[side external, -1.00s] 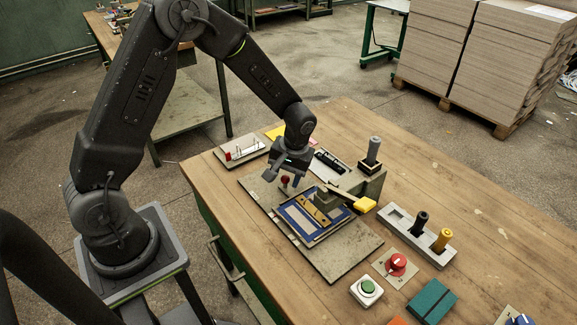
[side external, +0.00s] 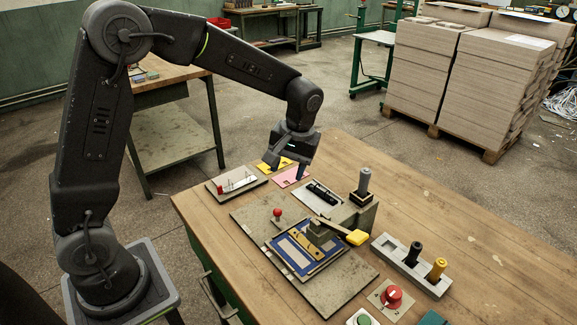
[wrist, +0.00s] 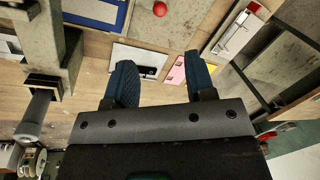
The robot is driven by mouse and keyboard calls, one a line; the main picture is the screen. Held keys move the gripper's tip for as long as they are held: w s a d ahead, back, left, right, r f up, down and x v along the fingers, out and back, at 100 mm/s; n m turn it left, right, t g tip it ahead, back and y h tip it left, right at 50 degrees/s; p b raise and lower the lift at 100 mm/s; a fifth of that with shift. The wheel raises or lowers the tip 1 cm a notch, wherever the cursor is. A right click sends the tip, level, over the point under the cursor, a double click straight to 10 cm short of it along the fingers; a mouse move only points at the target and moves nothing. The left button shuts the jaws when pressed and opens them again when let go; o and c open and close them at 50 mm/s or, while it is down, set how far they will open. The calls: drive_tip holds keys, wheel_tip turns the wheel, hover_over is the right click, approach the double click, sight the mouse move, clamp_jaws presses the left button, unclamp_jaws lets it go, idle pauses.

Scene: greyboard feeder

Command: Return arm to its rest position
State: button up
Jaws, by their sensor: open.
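My gripper (side external: 285,167) hangs in the air above the far end of the wooden bench (side external: 425,215), over the pink and yellow cards. Its jaws are apart with nothing between them. In the wrist view my gripper (wrist: 162,88) shows two blue padded fingers spread wide. The pink card (side external: 291,177) lies on the bench below it, and the yellow card (side external: 275,165) is partly hidden behind a finger.
A yellow-handled lever (side external: 356,238), a grey upright handle (side external: 364,180) and a rack (side external: 386,245) with black and yellow handles stand nearby. The air around my gripper is clear.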

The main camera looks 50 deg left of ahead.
drive_tip(key=s+d+r+m+t+h, duration=0.1)
drive_tip(key=s+r+m+t, duration=0.2)
drive_tip(key=s, duration=0.7)
drive_tip(key=s+d+r+m+t, duration=0.2)
drive_tip(key=s+r+m+t, duration=0.1)
drive_tip(key=s+r, duration=0.4)
drive_tip(key=s, duration=0.3)
drive_tip(key=shift+s+d+r+m+t+h, duration=0.2)
drive_tip(key=shift+d+r+m+t+h, duration=0.05)
drive_tip(key=shift+m+t+h, duration=0.15)
